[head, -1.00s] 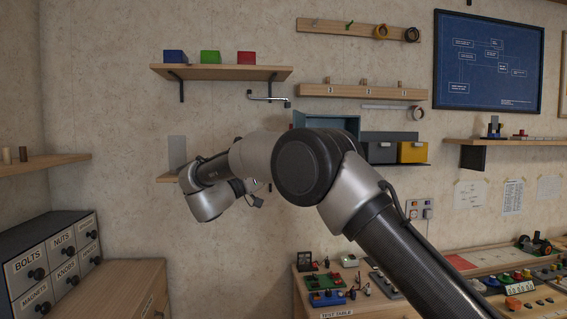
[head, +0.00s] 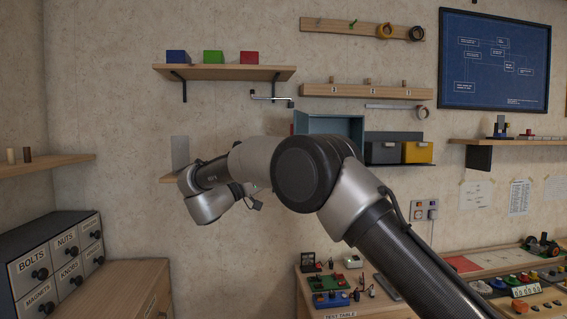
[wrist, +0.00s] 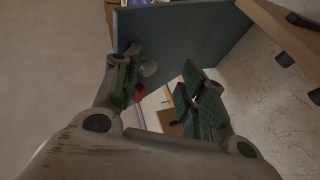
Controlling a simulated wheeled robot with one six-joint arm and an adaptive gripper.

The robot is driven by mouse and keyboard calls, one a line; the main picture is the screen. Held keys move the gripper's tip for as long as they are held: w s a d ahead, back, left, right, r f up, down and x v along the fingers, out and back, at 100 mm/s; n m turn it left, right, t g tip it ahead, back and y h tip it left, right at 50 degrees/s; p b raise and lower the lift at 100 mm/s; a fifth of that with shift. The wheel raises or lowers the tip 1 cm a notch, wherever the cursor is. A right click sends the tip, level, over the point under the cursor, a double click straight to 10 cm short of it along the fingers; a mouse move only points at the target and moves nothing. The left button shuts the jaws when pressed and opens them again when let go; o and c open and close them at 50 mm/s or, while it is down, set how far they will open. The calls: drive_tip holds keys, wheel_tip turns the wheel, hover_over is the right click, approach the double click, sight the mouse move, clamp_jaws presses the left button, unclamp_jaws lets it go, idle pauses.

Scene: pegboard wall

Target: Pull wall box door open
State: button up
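The wall box (head: 335,125) is a teal box on the wall, partly hidden behind my arm in the head view. Its inner faces seem to show, but I cannot tell how far its door stands open. In the wrist view a flat teal panel (wrist: 190,35) of the box lies just beyond my fingers; I cannot tell if it is the door or a side. A round grey knob (wrist: 148,68) shows beside the left finger, with a small red piece (wrist: 139,93) below it. My gripper (wrist: 158,85) is open, its green-padded fingers apart.
A small wooden shelf with an upright grey plate (head: 180,152) is behind my wrist. A shelf with coloured blocks (head: 225,73) is above. Grey and yellow bins (head: 417,152) hang right of the box. A cluttered test table (head: 335,300) and a drawer cabinet (head: 60,260) stand below.

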drive_tip(key=v, duration=1)
